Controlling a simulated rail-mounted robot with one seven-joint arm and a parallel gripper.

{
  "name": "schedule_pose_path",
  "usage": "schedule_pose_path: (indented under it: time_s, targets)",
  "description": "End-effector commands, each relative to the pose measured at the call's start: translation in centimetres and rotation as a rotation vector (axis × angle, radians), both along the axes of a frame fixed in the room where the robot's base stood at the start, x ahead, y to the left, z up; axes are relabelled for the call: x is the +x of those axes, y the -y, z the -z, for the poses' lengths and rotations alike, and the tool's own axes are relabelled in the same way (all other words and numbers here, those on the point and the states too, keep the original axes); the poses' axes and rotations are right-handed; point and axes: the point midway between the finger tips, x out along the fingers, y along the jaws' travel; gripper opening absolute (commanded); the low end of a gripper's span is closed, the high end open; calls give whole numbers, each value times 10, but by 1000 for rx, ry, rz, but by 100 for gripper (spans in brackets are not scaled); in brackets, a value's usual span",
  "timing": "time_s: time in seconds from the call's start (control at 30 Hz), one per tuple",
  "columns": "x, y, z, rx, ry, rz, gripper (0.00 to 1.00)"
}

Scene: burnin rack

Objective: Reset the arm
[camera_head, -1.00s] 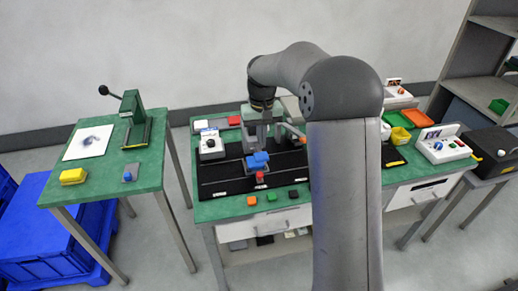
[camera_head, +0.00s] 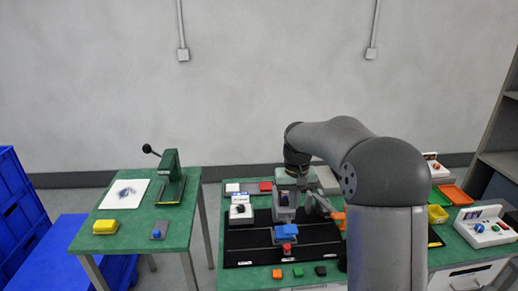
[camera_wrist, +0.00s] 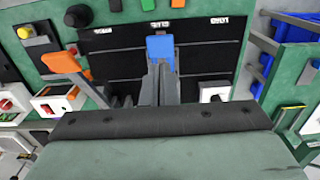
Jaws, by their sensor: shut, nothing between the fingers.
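My gripper (camera_head: 284,213) hangs over the black mat (camera_head: 245,243) on the green workbench in the head view. Its fingers are shut with nothing between them. In the wrist view the gripper (camera_wrist: 160,72) points toward a blue block (camera_wrist: 160,47). The blue block shows in the head view (camera_head: 287,231) just in front of the fingers, with a red piece (camera_head: 287,248) near it. I cannot tell whether the fingertips touch the blue block. My arm hides part of the bench's right side.
A white box with a black knob (camera_head: 240,210) stands left of the gripper. Small coloured buttons (camera_head: 298,272) line the front edge. A side table (camera_head: 135,235) holds a green press (camera_head: 170,178) and a yellow block (camera_head: 105,227).

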Motion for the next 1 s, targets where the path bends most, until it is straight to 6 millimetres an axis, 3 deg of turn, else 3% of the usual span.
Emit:
schedule_pose_path:
  time_s: [0.17, 0.3, 0.5, 0.6, 0.77, 1.0]
  targets:
    - [-65, -3, -26, -22, 18, -7, 0]
    - [-148, -2, -36, -30, 39, -3, 0]
    - [-260, 0, -21, -17, 63, 12, 0]
    - [-298, 0, -8, -7, 71, 18, 0]
    - [-329, 0, 5, 4, 77, 23, 0]
    - [-334, 0, 8, 6, 77, 23, 0]
